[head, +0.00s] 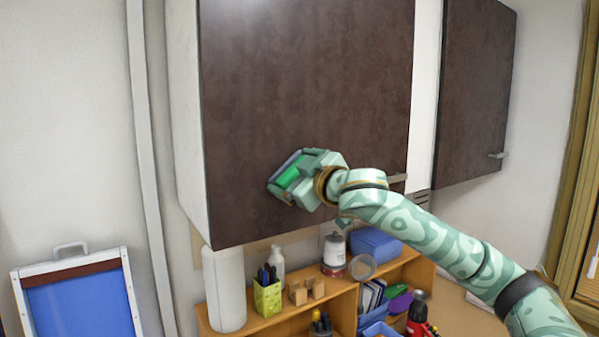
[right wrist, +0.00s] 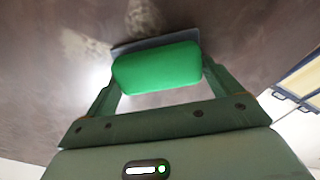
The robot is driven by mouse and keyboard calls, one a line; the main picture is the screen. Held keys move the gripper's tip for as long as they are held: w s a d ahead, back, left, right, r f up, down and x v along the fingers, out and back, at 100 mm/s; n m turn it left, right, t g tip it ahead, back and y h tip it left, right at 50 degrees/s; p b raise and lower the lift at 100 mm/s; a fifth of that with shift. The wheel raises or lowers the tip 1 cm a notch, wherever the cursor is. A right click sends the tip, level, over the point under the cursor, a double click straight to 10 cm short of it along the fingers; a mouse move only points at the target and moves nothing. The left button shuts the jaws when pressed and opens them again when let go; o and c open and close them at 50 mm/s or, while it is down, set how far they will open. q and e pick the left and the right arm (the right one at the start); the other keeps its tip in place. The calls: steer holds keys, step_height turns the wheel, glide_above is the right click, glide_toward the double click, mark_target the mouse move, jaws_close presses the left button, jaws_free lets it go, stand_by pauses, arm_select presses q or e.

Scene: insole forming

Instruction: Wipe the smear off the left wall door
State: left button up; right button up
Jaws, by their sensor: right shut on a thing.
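The left wall door (head: 305,80) is a dark brown, mottled cabinet door and looks shut. My right gripper (head: 291,178) is at its lower left part, shut on a wiper with a green grip (right wrist: 156,68) and a grey pad (right wrist: 128,46). The pad faces the door and seems to lie at or very near its surface; I cannot tell whether it touches. In the right wrist view a pale, blotchy smear (right wrist: 143,17) shows on the door just beyond the pad, with a fainter patch to its left. In the head view I cannot make out the smear. My left gripper is out of view.
A second dark wall door (head: 478,95) is to the right. Below is a wooden shelf (head: 275,322) with a white roll (head: 225,290), a green pen holder (head: 267,297), bottles and blue boxes. A blue framed board (head: 80,305) stands at the lower left.

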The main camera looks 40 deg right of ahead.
steer(key=shift+r, duration=0.6)
steer(key=shift+s+d+f+b, duration=0.1)
steer(key=shift+d+b, duration=0.05)
steer(key=shift+d, duration=0.6)
steer(key=shift+s+d+b, duration=0.1)
steer(key=shift+d+b, duration=0.05)
steer(key=shift+d, duration=0.6)
steer(key=shift+s+d, duration=0.1)
steer(key=shift+d, duration=0.45)
steer(key=d, duration=0.8)
steer(key=shift+s, duration=0.35)
steer(key=shift+s+a+b, duration=0.25)
steer(key=shift+s+b, duration=1.25)
steer(key=shift+b, duration=0.25)
steer(key=shift+s+a+b, duration=0.2)
steer(key=shift+s+b, duration=1.25)
steer(key=shift+b, duration=0.3)
